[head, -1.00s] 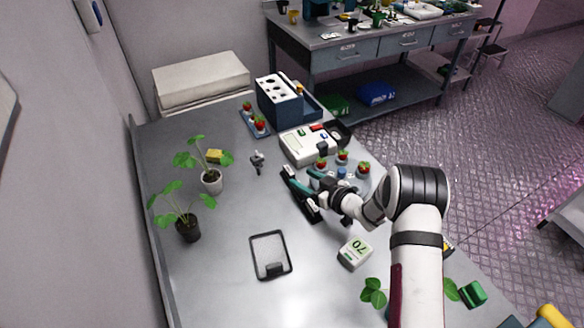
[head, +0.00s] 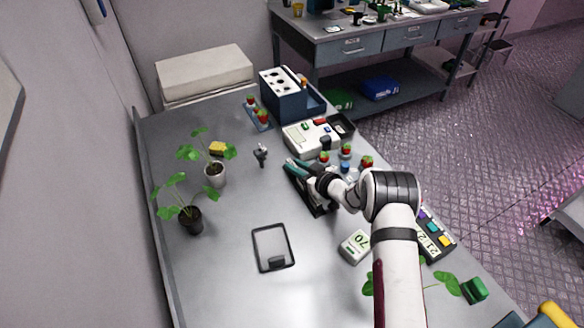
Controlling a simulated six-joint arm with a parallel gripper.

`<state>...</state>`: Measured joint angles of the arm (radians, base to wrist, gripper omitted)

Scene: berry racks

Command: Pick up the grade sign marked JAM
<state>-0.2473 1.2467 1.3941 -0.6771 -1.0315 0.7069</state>
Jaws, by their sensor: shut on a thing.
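A long black holder (head: 304,189) lies mid-table, and small pale sign cards show at it. My gripper (head: 295,166), with teal fingers, is low over this holder, at its far half. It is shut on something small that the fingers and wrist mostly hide. This is likely one of the sign cards, but I cannot read JAM or any other mark at this size. I cannot tell whether the held thing is clear of the holder.
A white scale (head: 310,136) and a blue rack (head: 284,99) stand behind. Potted plants (head: 191,220) are at left. A black-framed tablet (head: 272,248) and a white box marked 70 (head: 355,246) lie in front.

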